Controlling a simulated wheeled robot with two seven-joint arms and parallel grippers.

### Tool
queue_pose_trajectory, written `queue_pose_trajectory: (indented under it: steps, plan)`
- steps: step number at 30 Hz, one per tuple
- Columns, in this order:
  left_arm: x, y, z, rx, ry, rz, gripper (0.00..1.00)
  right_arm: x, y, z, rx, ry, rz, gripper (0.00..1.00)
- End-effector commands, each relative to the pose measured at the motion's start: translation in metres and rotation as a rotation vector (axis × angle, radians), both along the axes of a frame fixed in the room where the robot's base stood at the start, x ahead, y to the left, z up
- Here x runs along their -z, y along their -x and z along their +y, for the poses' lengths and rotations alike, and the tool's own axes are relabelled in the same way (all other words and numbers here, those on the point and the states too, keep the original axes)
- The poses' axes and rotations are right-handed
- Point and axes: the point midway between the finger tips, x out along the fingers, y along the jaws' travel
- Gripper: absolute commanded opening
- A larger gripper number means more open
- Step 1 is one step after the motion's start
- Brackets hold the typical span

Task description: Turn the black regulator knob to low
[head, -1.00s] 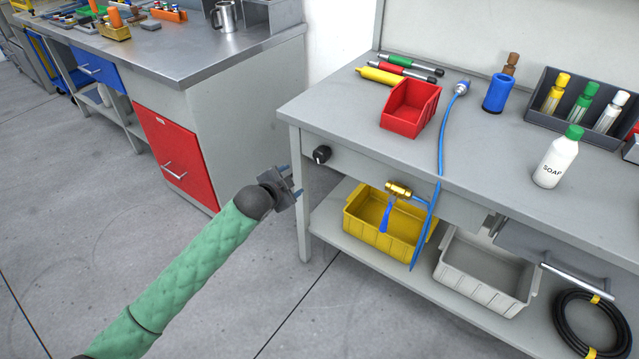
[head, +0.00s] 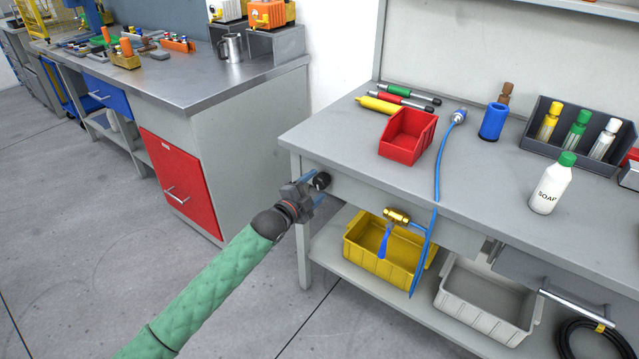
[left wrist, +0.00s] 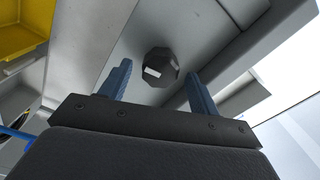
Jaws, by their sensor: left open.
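The black regulator knob (head: 321,180) sits on the front panel of the grey workbench (head: 370,195), near its left corner. In the left wrist view the knob (left wrist: 160,67) is a dark, many-sided disc with a white mark toward its left side. My left gripper (head: 312,188) is right at the knob in the head view. Its two blue fingers (left wrist: 157,86) are open, one on each side and a little short of the knob, with gaps showing. I cannot tell the knob's setting from the mark. My right gripper is in neither view.
A brass valve (head: 397,215) with a blue lever and blue hose hangs right of the knob, above a yellow bin (head: 372,258). A red bin (head: 403,150) stands on the bench top. A red-fronted cabinet (head: 182,178) stands left, with open floor between.

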Motion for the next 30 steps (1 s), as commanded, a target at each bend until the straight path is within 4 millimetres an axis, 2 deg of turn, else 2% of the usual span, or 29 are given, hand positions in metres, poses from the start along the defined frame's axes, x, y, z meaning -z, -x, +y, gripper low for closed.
queue_pose_trajectory:
  steps: [6, 17, 24, 30]
  plan:
    - [0.000, -0.018, -0.013, 0.000, 0.001, 0.001, 0.62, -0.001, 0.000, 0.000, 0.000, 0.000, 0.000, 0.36]
    - [0.000, -0.022, -0.016, -0.001, 0.000, 0.000, 0.62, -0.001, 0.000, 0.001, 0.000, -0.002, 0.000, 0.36]
    - [0.000, -0.022, -0.016, -0.001, 0.000, 0.002, 0.17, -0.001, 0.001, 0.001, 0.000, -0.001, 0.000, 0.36]
    - [0.000, -0.021, -0.016, -0.001, 0.007, 0.006, 0.18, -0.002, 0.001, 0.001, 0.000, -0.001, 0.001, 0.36]
